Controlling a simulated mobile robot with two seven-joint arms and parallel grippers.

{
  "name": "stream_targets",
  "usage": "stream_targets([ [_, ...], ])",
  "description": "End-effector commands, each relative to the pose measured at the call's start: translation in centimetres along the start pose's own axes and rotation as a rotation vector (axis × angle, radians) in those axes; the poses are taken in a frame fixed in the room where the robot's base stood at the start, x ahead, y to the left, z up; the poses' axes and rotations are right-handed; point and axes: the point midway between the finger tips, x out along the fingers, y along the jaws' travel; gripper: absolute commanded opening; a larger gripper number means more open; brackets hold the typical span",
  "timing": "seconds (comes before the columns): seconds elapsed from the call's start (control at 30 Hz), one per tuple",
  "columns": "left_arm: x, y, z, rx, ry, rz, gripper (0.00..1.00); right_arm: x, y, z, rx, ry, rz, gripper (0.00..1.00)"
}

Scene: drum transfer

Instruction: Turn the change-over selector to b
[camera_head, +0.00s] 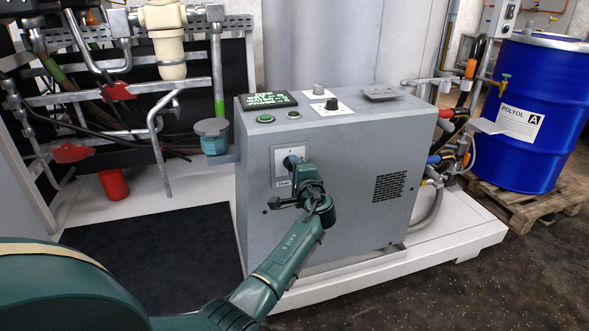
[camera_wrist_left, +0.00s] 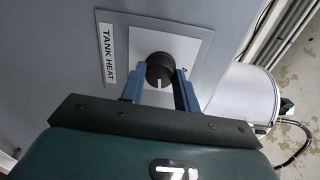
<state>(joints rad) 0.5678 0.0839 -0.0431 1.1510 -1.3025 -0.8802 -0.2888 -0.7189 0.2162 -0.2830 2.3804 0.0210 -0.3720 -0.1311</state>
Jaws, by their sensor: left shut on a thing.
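A dark round knob (camera_wrist_left: 159,70) sits on a white plate on the front of the grey cabinet. A "TANK HEAT" label (camera_wrist_left: 107,55) is beside the plate. The letter A shows on the plate, partly behind a finger; I see no letter B. The knob's white mark points down in the left wrist view, about a quarter turn from A. My left gripper (camera_wrist_left: 161,88) is shut on the knob, one finger on each side. In the head view, the gripper (camera_head: 299,180) covers most of the knob and part of the plate (camera_head: 280,160).
The grey cabinet (camera_head: 330,215) carries a green-lit display (camera_head: 268,100), a green button (camera_head: 266,118) and two more knobs on top. Hoses and valves are at its right, with a blue POLYOL drum (camera_head: 535,90) on a pallet. Pipework stands at the left. A dark mat (camera_head: 150,250) lies in front.

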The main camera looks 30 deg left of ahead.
Motion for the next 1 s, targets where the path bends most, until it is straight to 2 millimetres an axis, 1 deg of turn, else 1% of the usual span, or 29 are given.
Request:
stream_targets([
  [0.07, 0.1, -0.2, 0.0, 0.002, 0.001, -0.004, 0.08, 0.0, 0.0, 0.0, 0.0, 0.0, 0.0, 0.0],
  [0.1, 0.1, -0.2, 0.0, 0.001, 0.001, -0.004, 0.34, 0.0, 0.0, 0.0, 0.0, 0.001, 0.0, 0.0],
  [0.33, 0.0, -0.1, 0.0, 0.0, 0.0, -0.002, 0.52, 0.0, 0.0, 0.0, 0.0, 0.001, 0.0, 0.0],
  [0.57, 0.0, 0.0, 0.0, 0.0, 0.0, -0.001, 0.53, 0.0, 0.0, -0.1, 0.0, 0.001, 0.0, 0.0],
  [0.67, -0.5, 0.0, 0.0, 0.0, 0.001, 0.0, 0.53, -0.1, 0.0, -0.2, 0.001, -0.001, -0.001, 0.0],
  [0.77, -1.8, -0.1, -0.1, 0.0, 0.003, 0.0, 0.53, -0.2, -0.1, -0.2, 0.003, -0.018, -0.005, 0.0],
  [0.87, -3.8, -0.1, -0.1, -0.001, 0.003, 0.001, 0.53, -0.4, -0.1, -0.2, 0.019, -0.047, -0.01, 0.0],
  [1.0, -7.1, -0.1, 0.0, -0.002, 0.003, 0.002, 0.53, -0.8, 0.0, -0.7, 0.041, -0.04, -0.003, 0.0],
])
